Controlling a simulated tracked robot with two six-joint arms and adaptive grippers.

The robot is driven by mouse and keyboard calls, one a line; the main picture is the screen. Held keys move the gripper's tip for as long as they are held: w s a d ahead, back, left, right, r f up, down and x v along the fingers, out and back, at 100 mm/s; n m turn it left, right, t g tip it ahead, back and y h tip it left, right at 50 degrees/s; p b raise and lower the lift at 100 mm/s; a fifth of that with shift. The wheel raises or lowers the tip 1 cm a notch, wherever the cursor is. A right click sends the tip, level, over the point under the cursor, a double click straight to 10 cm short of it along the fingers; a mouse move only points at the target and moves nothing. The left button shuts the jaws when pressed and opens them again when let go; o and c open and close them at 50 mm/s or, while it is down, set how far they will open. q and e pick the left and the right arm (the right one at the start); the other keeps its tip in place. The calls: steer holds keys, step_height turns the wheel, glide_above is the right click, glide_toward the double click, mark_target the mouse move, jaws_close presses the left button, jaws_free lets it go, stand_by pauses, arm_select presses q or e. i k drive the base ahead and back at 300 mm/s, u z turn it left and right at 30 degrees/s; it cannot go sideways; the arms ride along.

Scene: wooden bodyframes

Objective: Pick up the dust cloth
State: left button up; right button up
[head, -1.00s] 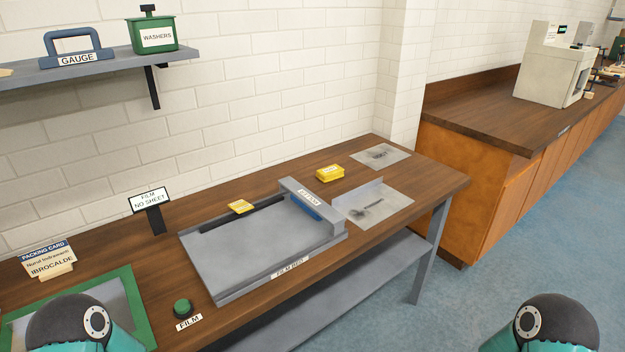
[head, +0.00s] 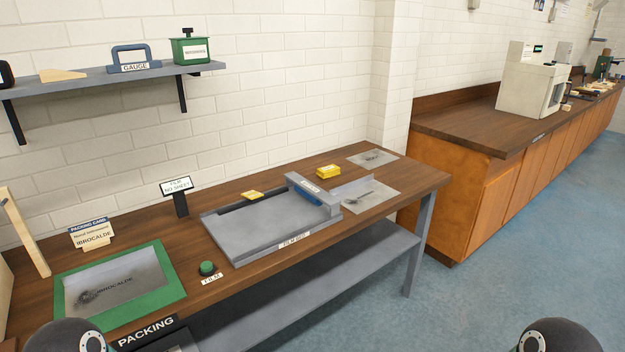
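I cannot pick out a dust cloth for certain. A small yellow block-like item (head: 328,171) lies on the wooden bench (head: 230,286), behind the grey film bed's right end. It could be a folded cloth or a pack; its label is too small to read. A flatter yellow piece (head: 252,195) with a pale label lies at the back edge of the film bed (head: 262,232). Neither of my grippers shows; only rounded dark parts of my arms show at the bottom corners.
A green-framed panel (head: 170,291) with a grey sheet lies at the bench's left. A green FILM button (head: 207,268), a FILM NO SHEET sign (head: 177,187) and a packing card (head: 92,234) are nearby. Grey sheets (head: 373,158) lie at the right. The blue floor (head: 490,290) is clear.

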mark_target(331, 170)
steer(key=z, duration=0.2)
steer(key=i, duration=0.9)
steer(key=u, duration=0.65)
